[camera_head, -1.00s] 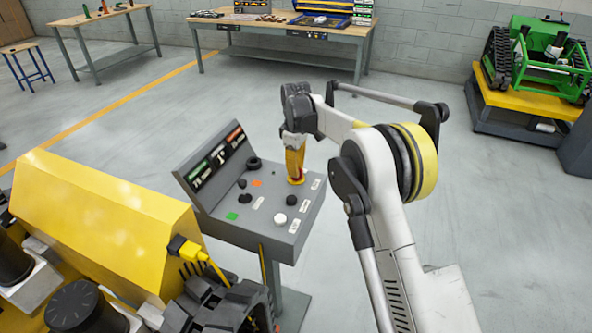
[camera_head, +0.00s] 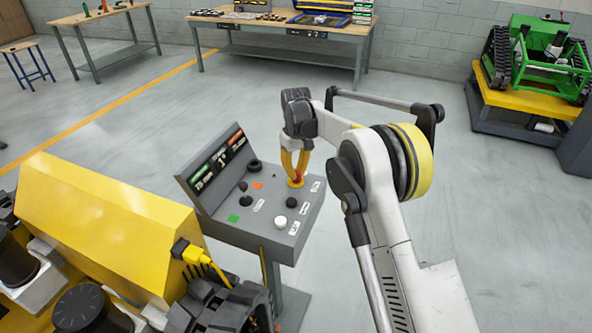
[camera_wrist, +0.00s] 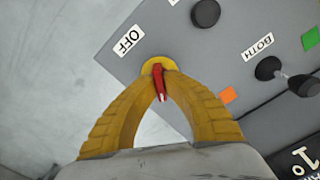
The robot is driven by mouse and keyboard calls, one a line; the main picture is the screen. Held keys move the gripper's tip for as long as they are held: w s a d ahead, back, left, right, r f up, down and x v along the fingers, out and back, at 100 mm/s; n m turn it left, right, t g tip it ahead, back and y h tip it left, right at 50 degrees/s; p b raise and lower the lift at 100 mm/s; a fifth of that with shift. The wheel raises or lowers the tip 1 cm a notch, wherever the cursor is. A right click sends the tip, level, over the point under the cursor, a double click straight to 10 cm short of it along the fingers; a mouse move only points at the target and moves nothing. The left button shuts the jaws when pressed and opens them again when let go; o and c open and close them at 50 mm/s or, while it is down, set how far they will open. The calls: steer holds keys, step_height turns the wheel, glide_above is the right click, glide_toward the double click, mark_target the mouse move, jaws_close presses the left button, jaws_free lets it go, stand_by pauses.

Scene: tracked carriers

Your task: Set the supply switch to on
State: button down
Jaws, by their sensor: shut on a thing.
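The supply switch appears to be the red handle (camera_wrist: 158,80) on a round yellow base (camera_wrist: 150,64), at the edge of the grey control panel (camera_wrist: 185,50). An OFF label (camera_wrist: 129,41) lies beside the base in the wrist view. In the head view the switch (camera_head: 296,182) sits at the panel's right side, under my fingers. My gripper (camera_wrist: 158,72) has its yellow fingertips closed around the red handle. In the head view my gripper (camera_head: 296,174) points down onto the switch. An ON label cannot be made out.
A black lever (camera_wrist: 270,68) by a BOTH label and a black knob (camera_wrist: 205,13) stand near my fingers. A white button (camera_head: 280,222) is nearer the panel's front. A yellow machine (camera_head: 105,220) stands left of the panel.

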mark_target(296, 171)
steer(key=m+p, duration=0.1)
steer(key=m, duration=0.4)
steer(key=shift+m, duration=0.3)
steer(key=m+p, duration=0.1)
steer(key=m, duration=0.4)
steer(key=shift+m, duration=0.4)
steer(key=c, duration=1.5)
jaws_free()
step_height(296, 171, up, 12)
